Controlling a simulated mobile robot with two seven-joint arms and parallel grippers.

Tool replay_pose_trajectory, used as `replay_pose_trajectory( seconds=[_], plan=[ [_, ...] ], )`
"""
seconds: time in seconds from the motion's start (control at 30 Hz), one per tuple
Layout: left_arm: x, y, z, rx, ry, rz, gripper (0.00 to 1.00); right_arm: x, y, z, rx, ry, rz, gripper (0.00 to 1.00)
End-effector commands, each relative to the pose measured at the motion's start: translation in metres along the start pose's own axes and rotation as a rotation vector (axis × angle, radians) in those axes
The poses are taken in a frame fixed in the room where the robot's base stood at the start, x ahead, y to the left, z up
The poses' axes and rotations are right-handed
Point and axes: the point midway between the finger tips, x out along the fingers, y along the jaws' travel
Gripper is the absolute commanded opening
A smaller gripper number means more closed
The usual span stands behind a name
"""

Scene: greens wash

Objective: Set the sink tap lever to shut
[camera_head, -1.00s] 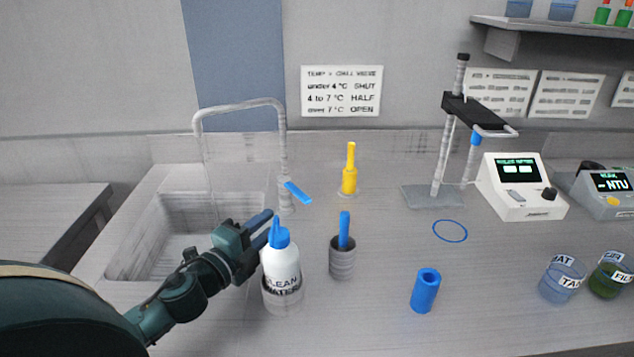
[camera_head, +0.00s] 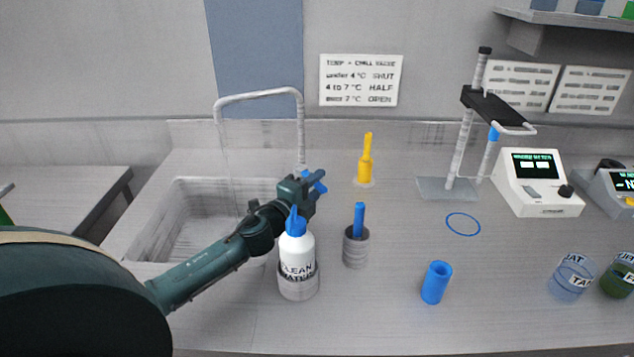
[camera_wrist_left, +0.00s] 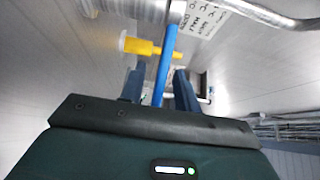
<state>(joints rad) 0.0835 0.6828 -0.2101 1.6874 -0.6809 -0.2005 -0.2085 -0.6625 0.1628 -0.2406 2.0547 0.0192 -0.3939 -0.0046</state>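The sink tap (camera_head: 301,128) is a grey arched pipe over the sink (camera_head: 178,215), with a faint pale streak below its spout. Its blue lever (camera_head: 320,187) is mostly hidden by my left gripper (camera_head: 313,183) in the head view. In the left wrist view, the lever (camera_wrist_left: 164,68) runs from the tap body down between the two fingers of my left gripper (camera_wrist_left: 160,88). The fingers stand apart, with a gap showing on each side of the lever. My right gripper is not in view.
A white wash bottle (camera_head: 297,262) stands just in front of my left arm. A grey holder with a blue stick (camera_head: 356,248), a yellow valve handle (camera_head: 366,160) and a blue cylinder (camera_head: 436,283) stand to the right. A wall sign (camera_head: 361,80) hangs behind.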

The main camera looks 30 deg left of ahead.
Motion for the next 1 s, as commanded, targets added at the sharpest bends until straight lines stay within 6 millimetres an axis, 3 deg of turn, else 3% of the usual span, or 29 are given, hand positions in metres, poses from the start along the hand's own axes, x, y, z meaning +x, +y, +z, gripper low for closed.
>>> replay_pose_trajectory(
  seconds=[0.37,0.77,1.0],
  plan=[
    [0.0064,0.0001,-0.0001,0.000,0.000,0.000,0.32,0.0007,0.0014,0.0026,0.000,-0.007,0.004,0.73],
    [0.0062,0.0001,0.0000,0.000,0.000,0.000,0.01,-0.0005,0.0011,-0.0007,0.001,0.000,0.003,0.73],
    [0.0061,0.0003,0.0000,0.000,0.000,0.001,0.00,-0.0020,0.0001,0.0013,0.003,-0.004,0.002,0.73]
  ],
)
